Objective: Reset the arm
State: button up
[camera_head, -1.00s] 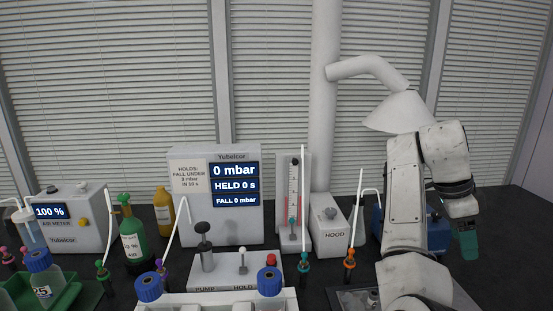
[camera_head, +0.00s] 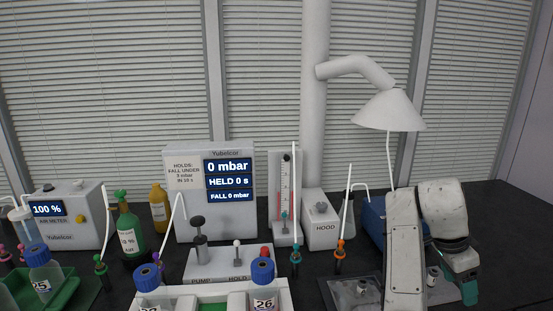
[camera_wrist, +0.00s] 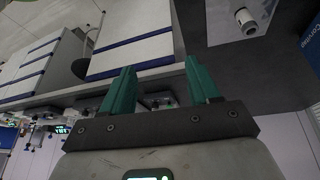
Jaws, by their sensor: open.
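My white arm stands at the right of the head view, bent at the elbow. My gripper (camera_head: 464,284) hangs low at the right, its green fingers pointing down beside the grey tray. In the wrist view my gripper (camera_wrist: 160,85) has two green fingers spread apart with nothing between them. The wrist view is tilted and shows the bench edge and white panels with blue bands beyond the fingers.
A grey tray (camera_head: 340,292) with small fittings lies beside my arm. A white hood (camera_head: 388,110) hangs above. The pressure unit (camera_head: 183,222), a green bottle (camera_head: 130,240) and a rack of blue-capped bottles (camera_head: 283,298) crowd the left and middle.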

jog(key=s+a+f+n+t, duration=0.1)
jog(key=s+a+f+n, duration=0.1)
jog(key=s+f+n, duration=1.1)
jog(key=s+a+f+n+y, duration=0.1)
jog(key=s+a+f+n, duration=0.1)
jog(key=s, duration=0.5)
jog(key=s+a+f+n+y, duration=0.1)
jog(key=s+a+f+n, duration=0.1)
jog(key=s+a+f, duration=0.3)
jog(key=s+a+f+n+t+y, duration=0.1)
jog(key=s+a+f+n+y, duration=0.1)
jog(key=s+a, duration=0.3)
jog(key=s+f, duration=0.1)
jog(key=s, duration=0.3)
jog(key=shift+a+f, duration=0.25)
jog(key=shift+a, duration=0.1)
